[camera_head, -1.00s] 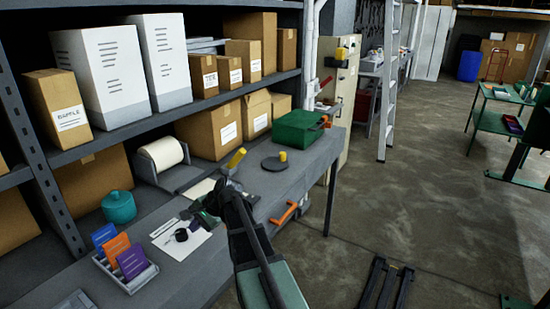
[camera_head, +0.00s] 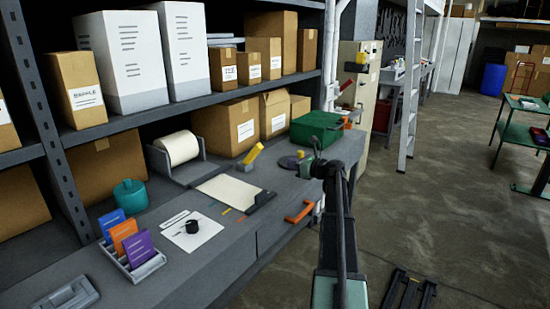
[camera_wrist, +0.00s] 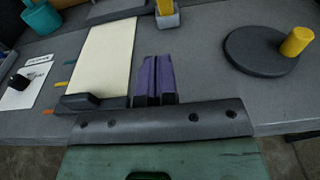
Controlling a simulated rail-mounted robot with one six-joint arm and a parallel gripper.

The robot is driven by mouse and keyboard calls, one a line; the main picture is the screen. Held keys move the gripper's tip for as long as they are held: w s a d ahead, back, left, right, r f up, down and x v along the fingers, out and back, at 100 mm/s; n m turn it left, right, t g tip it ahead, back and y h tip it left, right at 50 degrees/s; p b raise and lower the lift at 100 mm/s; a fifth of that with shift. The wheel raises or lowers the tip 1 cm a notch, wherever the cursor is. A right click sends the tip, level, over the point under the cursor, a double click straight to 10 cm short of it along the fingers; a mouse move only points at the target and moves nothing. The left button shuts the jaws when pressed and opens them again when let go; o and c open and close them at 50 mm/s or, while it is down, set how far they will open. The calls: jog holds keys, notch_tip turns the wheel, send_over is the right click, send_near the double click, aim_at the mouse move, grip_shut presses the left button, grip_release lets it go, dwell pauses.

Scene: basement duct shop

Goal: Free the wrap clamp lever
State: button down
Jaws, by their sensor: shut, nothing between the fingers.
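A lever with a yellow grip (camera_head: 254,152) leans up from a small grey base on the bench, beside the paper roll. Its lower part and base show at the top edge of the wrist view (camera_wrist: 166,9). I cannot tell for sure that this is the wrap clamp lever. My gripper (camera_wrist: 157,75) has its purple fingers together, with nothing between them. It is over the bench, between the cream clipboard (camera_wrist: 104,55) and a dark disc with a yellow knob (camera_wrist: 262,52), apart from the lever. In the head view my wrist hides most of the fingers.
A white roll (camera_head: 178,148) sits in a grey cradle behind the clipboard. A green case (camera_head: 315,127) stands at the bench's back right. An orange handle (camera_head: 299,213) is on the bench front. Card holder (camera_head: 148,266) and teal pot (camera_head: 130,193) are left.

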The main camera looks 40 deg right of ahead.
jog(key=b, duration=0.1)
send_near(259, 151)
jog(key=w+f, duration=0.1)
jog(key=f, duration=0.1)
jog(key=w+f, duration=0.1)
jog(key=shift+w+f, duration=0.3)
jog(key=shift+f, duration=0.1)
jog(key=w+r+p, duration=0.1)
jog(key=w+a+r+p, duration=0.1)
jog(key=w, duration=0.1)
jog(key=shift+w+r, duration=0.2)
jog(key=shift+w+a, duration=0.1)
jog(key=shift+w, duration=0.25)
jog(key=shift+r, duration=0.1)
